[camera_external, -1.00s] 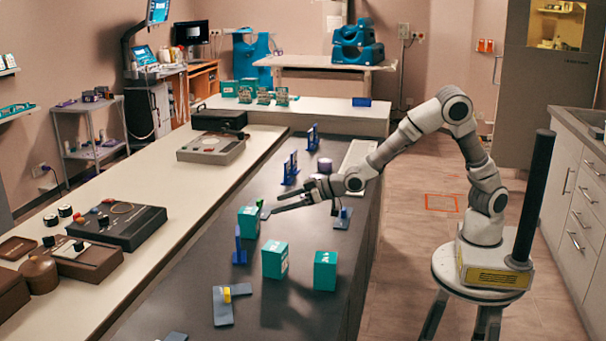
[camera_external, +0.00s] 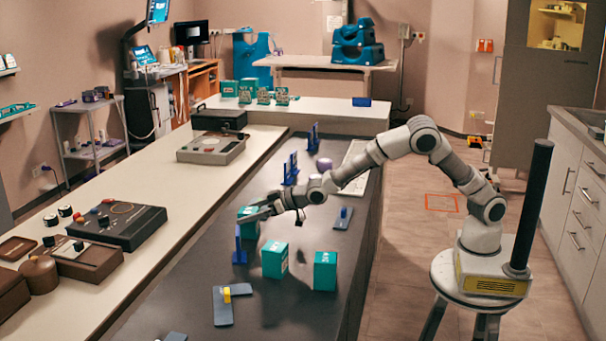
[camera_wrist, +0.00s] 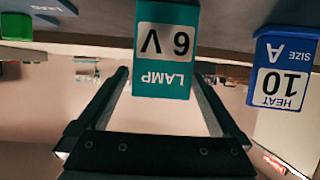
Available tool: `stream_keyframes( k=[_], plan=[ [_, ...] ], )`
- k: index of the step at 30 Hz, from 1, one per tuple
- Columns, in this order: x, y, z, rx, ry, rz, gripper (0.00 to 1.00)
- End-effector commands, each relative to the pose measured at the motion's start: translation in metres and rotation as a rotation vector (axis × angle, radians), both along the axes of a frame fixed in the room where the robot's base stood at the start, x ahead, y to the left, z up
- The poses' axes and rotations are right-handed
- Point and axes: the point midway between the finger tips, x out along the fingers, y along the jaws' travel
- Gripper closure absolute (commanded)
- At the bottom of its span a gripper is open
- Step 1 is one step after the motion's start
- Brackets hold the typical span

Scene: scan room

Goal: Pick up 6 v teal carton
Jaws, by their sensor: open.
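The 6 V teal carton (camera_wrist: 165,80) shows upside down in the wrist view, with LAMP and 6 V on its white and teal label. It lies in line with the space between the two fingers of my open gripper (camera_wrist: 160,92). In the external view my gripper (camera_external: 256,211) is at the top of a teal carton (camera_external: 249,231) on the dark counter, partly covering it. No grip shows, and I cannot tell how far the fingers reach along its sides.
Two more teal cartons, one (camera_external: 274,260) and another (camera_external: 325,271), stand nearer the camera. A blue upright piece (camera_external: 239,248) stands close by. A blue HEAT 10 label (camera_wrist: 283,75) is at right in the wrist view. A blue-grey flat piece (camera_external: 223,308) lies in front.

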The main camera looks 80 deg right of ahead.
Motion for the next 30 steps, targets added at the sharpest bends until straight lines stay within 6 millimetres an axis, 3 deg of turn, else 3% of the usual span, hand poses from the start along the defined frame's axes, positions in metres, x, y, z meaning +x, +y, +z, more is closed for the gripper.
stream_keyframes(
  k=[8, 23, 30],
  plan=[
    [0.0027, 0.0005, -0.0009, 0.0, 0.001, 0.0, 0.0],
    [0.0025, 0.0004, -0.0008, 0.0, 0.0, 0.0, 0.85],
    [0.0026, 0.0005, 0.0002, 0.0, 0.0, 0.0, 0.85]
  ],
)
